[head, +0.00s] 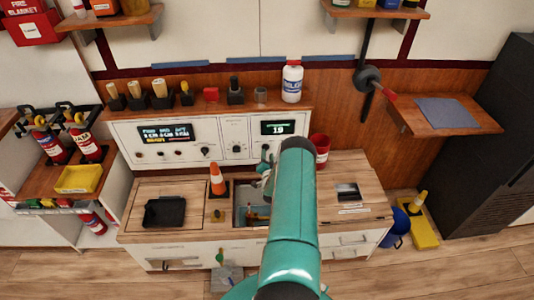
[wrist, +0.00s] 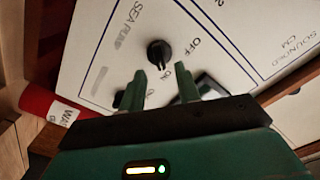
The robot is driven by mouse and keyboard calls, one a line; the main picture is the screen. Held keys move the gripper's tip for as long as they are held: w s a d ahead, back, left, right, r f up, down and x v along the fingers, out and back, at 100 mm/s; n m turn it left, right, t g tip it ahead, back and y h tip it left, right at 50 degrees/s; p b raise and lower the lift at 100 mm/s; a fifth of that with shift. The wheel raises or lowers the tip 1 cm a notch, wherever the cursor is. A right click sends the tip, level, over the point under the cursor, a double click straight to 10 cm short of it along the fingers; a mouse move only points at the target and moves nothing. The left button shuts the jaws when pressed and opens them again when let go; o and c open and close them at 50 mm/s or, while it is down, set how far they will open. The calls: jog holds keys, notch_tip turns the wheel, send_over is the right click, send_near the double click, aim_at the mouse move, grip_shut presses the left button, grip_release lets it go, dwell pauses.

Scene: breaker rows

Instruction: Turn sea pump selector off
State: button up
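The sea pump selector (wrist: 160,52) is a round black knob on a white panel (wrist: 105,60), beside the printed words SEA PUMP, OFF and ON. A pale mark on the knob faces the lower edge of the wrist picture; I cannot tell for sure which label it matches. My gripper (wrist: 160,88) is open and empty, with its two green fingers apart just short of the knob and on either side of its line. In the head view my teal arm covers much of the panel's right part, and the fingers are not clear there.
A second dark knob (wrist: 119,98) is partly behind the left finger. A dark display edge (wrist: 210,88) lies behind the right finger. A red cup (head: 320,148) stands at the panel's right. An orange cone (head: 217,180) and a sink (head: 249,204) are on the counter below.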

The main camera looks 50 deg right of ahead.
jog(key=shift+x, duration=1.25)
jog(key=shift+w, duration=0.1)
grip_shut()
